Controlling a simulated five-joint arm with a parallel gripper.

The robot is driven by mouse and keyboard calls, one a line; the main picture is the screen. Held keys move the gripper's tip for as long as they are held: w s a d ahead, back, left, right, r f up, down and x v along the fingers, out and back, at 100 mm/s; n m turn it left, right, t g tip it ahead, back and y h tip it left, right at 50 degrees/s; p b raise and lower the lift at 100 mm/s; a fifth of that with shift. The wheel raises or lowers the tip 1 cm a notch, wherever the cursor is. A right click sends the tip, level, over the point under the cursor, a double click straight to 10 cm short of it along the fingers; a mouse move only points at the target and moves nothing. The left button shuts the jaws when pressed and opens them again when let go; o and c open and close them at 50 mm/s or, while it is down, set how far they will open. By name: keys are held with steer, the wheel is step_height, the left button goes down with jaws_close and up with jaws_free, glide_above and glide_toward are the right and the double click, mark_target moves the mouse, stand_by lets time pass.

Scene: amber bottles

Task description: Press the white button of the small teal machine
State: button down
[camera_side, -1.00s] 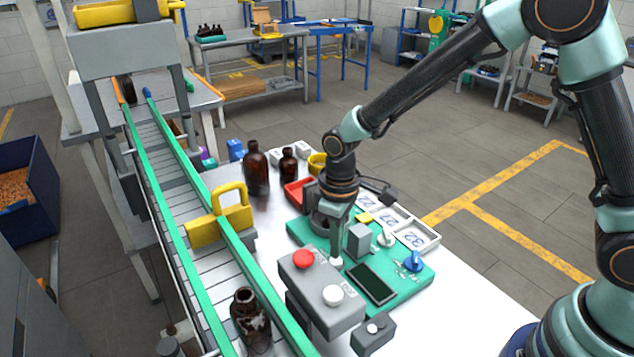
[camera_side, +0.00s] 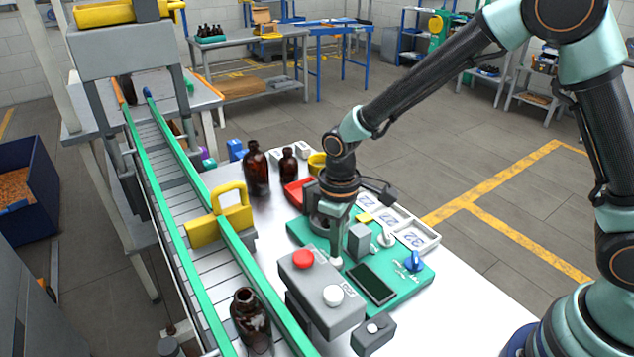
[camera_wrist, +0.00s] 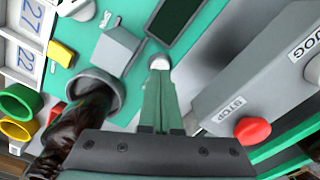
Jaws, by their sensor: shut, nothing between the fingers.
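The small teal machine (camera_side: 405,290) lies flat on the white table, with a dark screen (camera_side: 372,283), a grey block and knobs. Its white button (camera_side: 336,262) is beside the screen, and also shows in the wrist view (camera_wrist: 159,60), partly hidden by my fingertips. My gripper (camera_side: 337,256) points down, shut and empty, with its tips at the button. In the wrist view the closed tips (camera_wrist: 158,70) overlap the button's near edge. I cannot tell whether the button is pushed in.
A grey box (camera_side: 322,312) with a red STOP button (camera_side: 303,259) and a white JOG button (camera_side: 333,295) stands close by. The conveyor (camera_side: 190,220) runs along the left. Amber bottles (camera_side: 256,170) stand behind; another (camera_side: 250,320) is on the conveyor side. Numbered trays (camera_side: 417,239) lie right.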

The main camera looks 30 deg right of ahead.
steer(key=shift+f, duration=1)
stand_by(0.8)
steer(key=shift+r, duration=3.55)
steer(key=shift+r, duration=0.1)
steer(key=s+d+r+m+t, duration=0.5)
steer(key=s+d+r, duration=0.5)
steer(key=d+r, duration=0.4)
steer(key=shift+d+m+t, duration=0.15)
steer(key=shift+m+t, duration=0.15)
steer(key=shift+m, duration=0.2)
steer(key=shift+r, duration=0.15)
